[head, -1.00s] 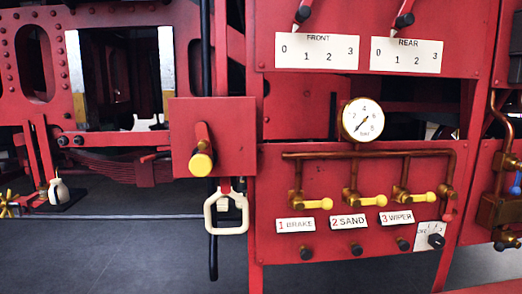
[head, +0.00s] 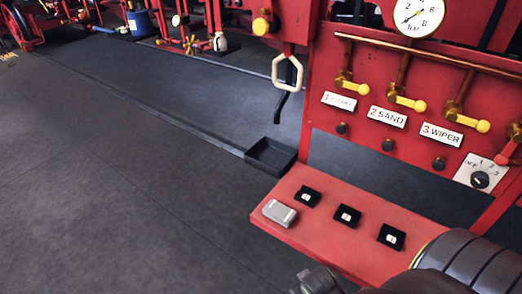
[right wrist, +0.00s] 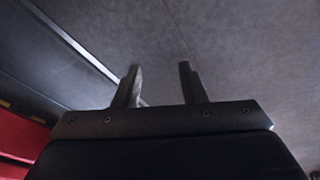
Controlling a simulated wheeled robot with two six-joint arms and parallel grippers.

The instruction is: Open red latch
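I cannot tell for certain which part is the red latch. A red lever with a yellow knob (head: 262,26) sits on a red box at the top of the head view, cut by the picture edge. A cream loop handle (head: 288,72) hangs below it. At the right edge a red-tipped handle (head: 504,156) sits on the brass pipework. My right gripper (right wrist: 159,67) is open and empty in the right wrist view, with bare dark floor beyond its fingers. In the head view my right arm is at the lower right, well below the panel. My left gripper is not in view.
A red shelf (head: 335,235) juts out below the valve panel. It carries a grey box (head: 279,213) and several small black pads. A black tray (head: 270,156) is beside it. A gauge (head: 418,16) tops the panel. The floor at left is clear.

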